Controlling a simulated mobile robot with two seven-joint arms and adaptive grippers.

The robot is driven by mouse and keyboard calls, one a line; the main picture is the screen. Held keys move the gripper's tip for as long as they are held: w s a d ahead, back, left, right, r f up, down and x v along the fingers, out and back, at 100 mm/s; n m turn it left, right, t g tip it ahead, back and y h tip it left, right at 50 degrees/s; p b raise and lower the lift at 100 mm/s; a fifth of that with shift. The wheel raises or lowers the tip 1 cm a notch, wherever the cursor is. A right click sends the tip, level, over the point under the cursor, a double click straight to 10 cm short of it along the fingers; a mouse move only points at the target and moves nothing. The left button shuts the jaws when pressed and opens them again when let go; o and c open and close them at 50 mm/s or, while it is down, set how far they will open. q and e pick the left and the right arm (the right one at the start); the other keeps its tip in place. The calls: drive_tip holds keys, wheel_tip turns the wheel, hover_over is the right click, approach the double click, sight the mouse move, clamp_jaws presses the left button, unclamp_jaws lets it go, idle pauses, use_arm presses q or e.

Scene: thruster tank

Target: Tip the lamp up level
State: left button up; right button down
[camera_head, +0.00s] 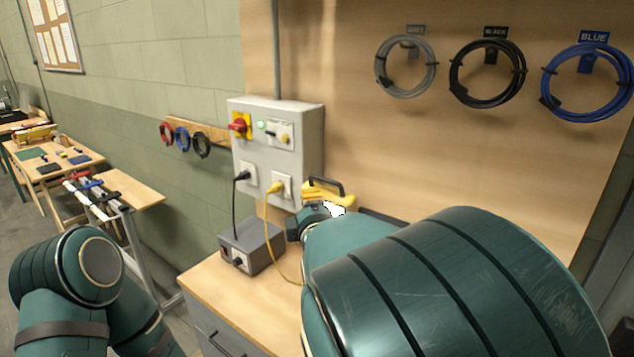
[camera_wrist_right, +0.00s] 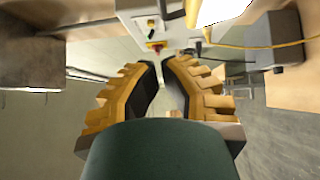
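The lamp (camera_head: 318,191) is a yellow work light with a black handle and a bright white face. It sits at the back of the bench beside the grey wall box, partly hidden by my right arm, so I cannot tell its exact tilt. In the right wrist view, the lamp's glowing face (camera_wrist_right: 222,10) is cut off by the top edge. My right gripper (camera_wrist_right: 162,64) shows in that view with a narrow gap between its dark finger pads and nothing in it. It is apart from the lamp. My left gripper is out of view.
A grey control box (camera_head: 275,145) with a red switch is on the wall. A grey power unit (camera_head: 251,246) stands on the wooden bench (camera_head: 212,287). A yellow cable (camera_head: 267,235) hangs from the box's socket. Cable coils hang on the right panel.

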sight(328, 200)
drive_tip(key=w+d+p, duration=0.1)
drive_tip(key=w, duration=0.7)
drive_tip(key=shift+d+r, duration=0.25)
drive_tip(key=shift+d, duration=0.05)
drive_tip(key=shift+w, duration=0.1)
